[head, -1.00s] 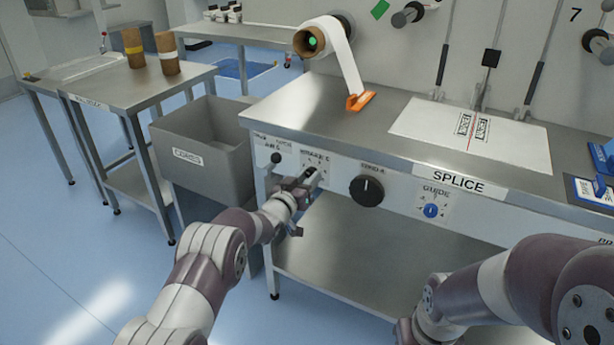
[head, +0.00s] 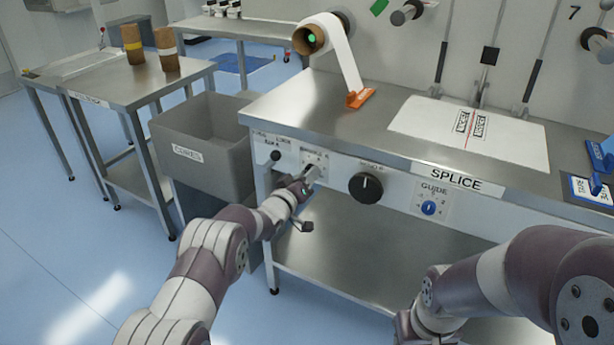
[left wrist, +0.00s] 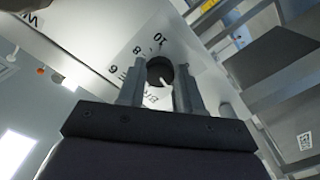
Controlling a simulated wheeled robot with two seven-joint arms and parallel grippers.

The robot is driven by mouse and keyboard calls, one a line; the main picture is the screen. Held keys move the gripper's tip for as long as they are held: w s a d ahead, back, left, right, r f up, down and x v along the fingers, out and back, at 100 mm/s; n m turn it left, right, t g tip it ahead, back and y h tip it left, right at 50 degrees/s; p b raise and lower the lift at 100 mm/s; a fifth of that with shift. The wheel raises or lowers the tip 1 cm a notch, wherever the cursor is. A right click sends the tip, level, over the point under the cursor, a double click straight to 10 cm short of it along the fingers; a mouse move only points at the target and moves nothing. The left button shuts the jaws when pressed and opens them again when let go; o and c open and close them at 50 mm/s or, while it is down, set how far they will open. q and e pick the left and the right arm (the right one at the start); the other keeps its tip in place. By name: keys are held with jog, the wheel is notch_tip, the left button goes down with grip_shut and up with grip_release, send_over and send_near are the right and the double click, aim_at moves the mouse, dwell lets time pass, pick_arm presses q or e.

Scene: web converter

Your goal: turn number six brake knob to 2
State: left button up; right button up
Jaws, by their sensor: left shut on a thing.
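The brake knob (left wrist: 159,69) is a dark round knob with a pale pointer on a white dial plate marked 6, 8 and 10 in the left wrist view. My left gripper (left wrist: 161,80) has its two fingers on either side of the knob and is shut on it. In the head view my left gripper (head: 312,177) is at the table's front panel, just below the brake label (head: 314,157), and hides the knob. My right arm shows at the lower right of the head view, but its gripper is not clearly visible.
A larger black knob (head: 366,187) and a blue guide knob (head: 429,208) are to the right on the panel. A small black knob (head: 275,156) is to the left. A grey cores bin (head: 205,150) stands left of the splice table (head: 300,110).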

pick_arm(q)
jog(key=shift+f, duration=0.1)
jog(key=o, duration=1)
jog(key=shift+o, duration=0.2)
jog(key=p+v, duration=0.2)
jog(key=v, duration=1)
jog(key=shift+s+a, duration=0.2)
jog(key=shift+s, duration=0.15)
